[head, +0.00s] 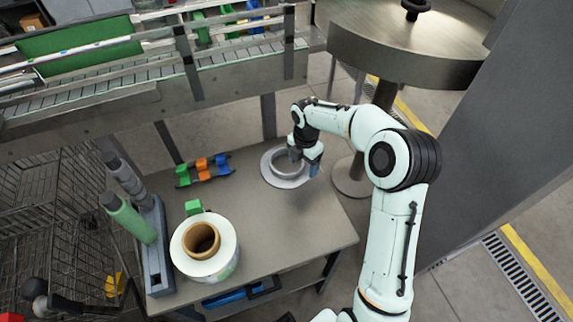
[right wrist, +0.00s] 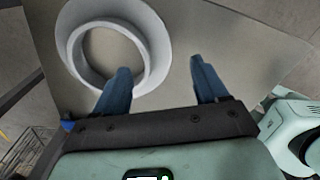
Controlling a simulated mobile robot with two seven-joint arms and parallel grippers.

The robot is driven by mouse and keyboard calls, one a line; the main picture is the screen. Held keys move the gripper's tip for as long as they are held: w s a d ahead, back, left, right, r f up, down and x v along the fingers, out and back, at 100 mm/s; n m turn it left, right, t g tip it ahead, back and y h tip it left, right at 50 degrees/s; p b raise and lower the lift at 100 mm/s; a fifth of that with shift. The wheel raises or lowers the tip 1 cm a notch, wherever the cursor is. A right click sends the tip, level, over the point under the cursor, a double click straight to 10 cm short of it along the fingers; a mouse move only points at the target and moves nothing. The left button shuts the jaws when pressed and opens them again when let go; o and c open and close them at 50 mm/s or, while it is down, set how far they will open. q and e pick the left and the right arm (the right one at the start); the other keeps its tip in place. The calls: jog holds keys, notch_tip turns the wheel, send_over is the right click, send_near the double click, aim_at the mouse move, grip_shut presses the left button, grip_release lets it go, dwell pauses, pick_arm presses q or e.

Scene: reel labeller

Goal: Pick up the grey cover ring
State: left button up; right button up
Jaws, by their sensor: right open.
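The grey cover ring (head: 289,182), a wide flange with a raised collar around an open hole, lies flat on the grey table near its back right. My right gripper (head: 304,166) is over the ring's right side, pointing down. In the right wrist view its blue fingers (right wrist: 163,78) are spread wide with nothing held. The left finger overlaps the ring's hole and near edge; the right finger is outside the ring (right wrist: 159,45), over bare table. I cannot tell how high the fingertips are above it. My left gripper is not in view.
A white label roll (head: 226,243) stands at the table's front left. Green, orange and blue clips (head: 203,170) lie farther back. A conveyor (head: 120,110) runs behind; a round stand (head: 400,60) is back right.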

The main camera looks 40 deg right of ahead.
aim_at(302, 177)
notch_tip(302, 177, down, 6)
jog(key=shift+w+d+r, duration=0.1)
jog(key=shift+w, duration=0.05)
dwell(0.3)
jog(key=shift+r, duration=0.1)
jog(key=c, duration=1.2)
